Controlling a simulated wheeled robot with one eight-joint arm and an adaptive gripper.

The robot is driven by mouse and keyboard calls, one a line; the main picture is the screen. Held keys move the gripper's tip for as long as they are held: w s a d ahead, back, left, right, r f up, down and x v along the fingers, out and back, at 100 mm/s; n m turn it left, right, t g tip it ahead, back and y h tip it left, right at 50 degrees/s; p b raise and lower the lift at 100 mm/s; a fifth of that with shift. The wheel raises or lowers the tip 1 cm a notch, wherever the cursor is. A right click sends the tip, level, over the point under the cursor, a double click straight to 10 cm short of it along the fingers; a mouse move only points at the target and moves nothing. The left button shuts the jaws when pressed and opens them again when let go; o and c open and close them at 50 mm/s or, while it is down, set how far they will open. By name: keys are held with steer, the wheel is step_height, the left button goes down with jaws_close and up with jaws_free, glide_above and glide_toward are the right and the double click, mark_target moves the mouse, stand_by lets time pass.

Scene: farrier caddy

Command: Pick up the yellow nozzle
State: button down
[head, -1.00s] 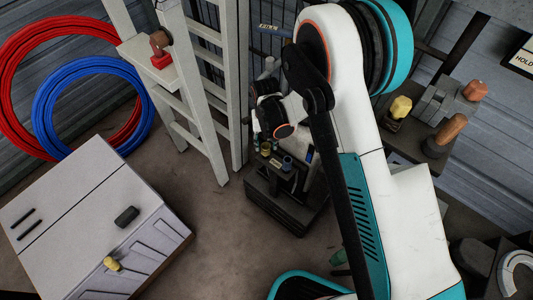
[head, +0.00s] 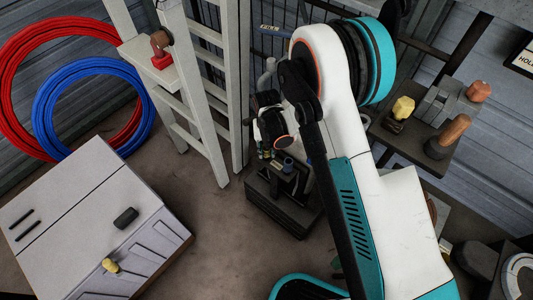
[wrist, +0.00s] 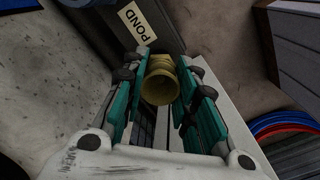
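The yellow nozzle (wrist: 161,84) shows in the wrist view with its round mouth facing the camera. It sits between the two teal fingers of my gripper (wrist: 163,60), close to both fingertips. The fingers stand apart on either side of it; I cannot make out clear contact. In the head view my gripper (head: 268,153) is low at the dark caddy (head: 283,212), and the nozzle cannot be made out there.
In the wrist view a dark box with a POND label (wrist: 137,22) is close to the fingertips. A white ladder (head: 205,140) stands left of the caddy. A white cabinet (head: 85,215) is at lower left, with open floor between. A shelf with a yellow-topped item (head: 403,107) is at right.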

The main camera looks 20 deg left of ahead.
steer(key=c, duration=2)
jaws_free()
jaws_close()
steer(key=shift+r, duration=0.3)
steer(key=shift+r, duration=0.35)
steer(key=shift+r+p, duration=0.4)
steer(key=shift+r+p, duration=1.05)
steer(key=shift+r, duration=1.4)
